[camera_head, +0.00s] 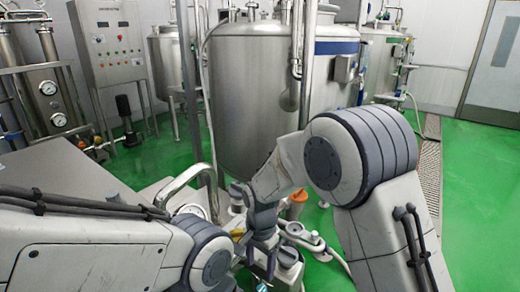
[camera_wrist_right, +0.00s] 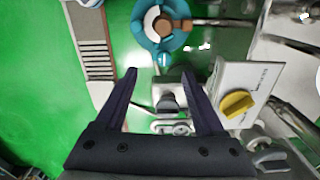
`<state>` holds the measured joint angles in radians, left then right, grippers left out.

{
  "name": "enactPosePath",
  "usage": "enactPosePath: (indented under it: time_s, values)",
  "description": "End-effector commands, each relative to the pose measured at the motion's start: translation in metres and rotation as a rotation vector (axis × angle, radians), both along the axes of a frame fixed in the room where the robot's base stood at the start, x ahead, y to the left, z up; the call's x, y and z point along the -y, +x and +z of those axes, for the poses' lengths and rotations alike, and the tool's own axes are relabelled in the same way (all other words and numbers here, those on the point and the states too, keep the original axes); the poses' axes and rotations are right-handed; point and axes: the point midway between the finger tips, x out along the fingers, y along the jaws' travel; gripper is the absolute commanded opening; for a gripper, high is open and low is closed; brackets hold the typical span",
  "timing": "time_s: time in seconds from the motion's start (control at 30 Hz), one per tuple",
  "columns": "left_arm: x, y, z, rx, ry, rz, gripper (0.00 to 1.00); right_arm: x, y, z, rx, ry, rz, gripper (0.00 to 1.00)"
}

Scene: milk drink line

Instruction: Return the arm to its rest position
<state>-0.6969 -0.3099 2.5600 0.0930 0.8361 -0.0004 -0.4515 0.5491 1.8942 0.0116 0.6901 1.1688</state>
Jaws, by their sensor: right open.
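My right arm reaches in from the right in the head view, bent at a large grey joint, with its forearm pointing down to the middle. My right gripper (camera_head: 266,268) hangs at the bottom middle, in front of the big steel tank (camera_head: 252,95). In the right wrist view its two dark fingers (camera_wrist_right: 158,77) are spread wide, with nothing held between them. Beyond the fingers is a small grey fitting with a dark knob (camera_wrist_right: 168,103). My left arm shows at the lower left, but its gripper is out of the picture.
A white box with a yellow knob (camera_wrist_right: 237,104) is right of the fingers in the wrist view. A teal round fitting (camera_wrist_right: 160,24) lies ahead. A floor drain grate (camera_wrist_right: 95,42) is at the left. A curved steel pipe (camera_head: 190,175) stands between my arms. Green floor (camera_head: 470,200) is clear at right.

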Motion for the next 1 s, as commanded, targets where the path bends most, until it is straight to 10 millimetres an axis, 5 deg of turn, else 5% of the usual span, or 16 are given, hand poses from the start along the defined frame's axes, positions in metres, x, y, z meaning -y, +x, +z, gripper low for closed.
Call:
enactPosePath:
  time_s: [0.03, 0.2, 0.5, 0.7, 1.0]
  values:
    - [0.0, 0.0, 0.004, 0.0, 0.0, 0.0, 0.5, -0.003, -0.017, 0.024, 0.01, 0.008, 0.102, 0.71]
    - [0.0, 0.0, 0.011, 0.0, 0.0, 0.0, 0.5, 0.001, -0.093, 0.084, 0.024, 0.028, 0.532, 0.71]
    - [0.0, 0.0, 0.019, 0.0, 0.0, 0.0, 0.5, 0.034, -0.209, 0.127, 0.057, 0.058, 1.187, 0.71]
    - [0.0, 0.0, 0.021, 0.0, 0.0, 0.0, 0.5, 0.046, -0.235, 0.129, 0.065, 0.065, 1.354, 0.71]
    - [0.0, 0.0, 0.021, 0.0, 0.0, 0.0, 0.5, 0.046, -0.235, 0.129, 0.065, 0.065, 1.357, 0.71]
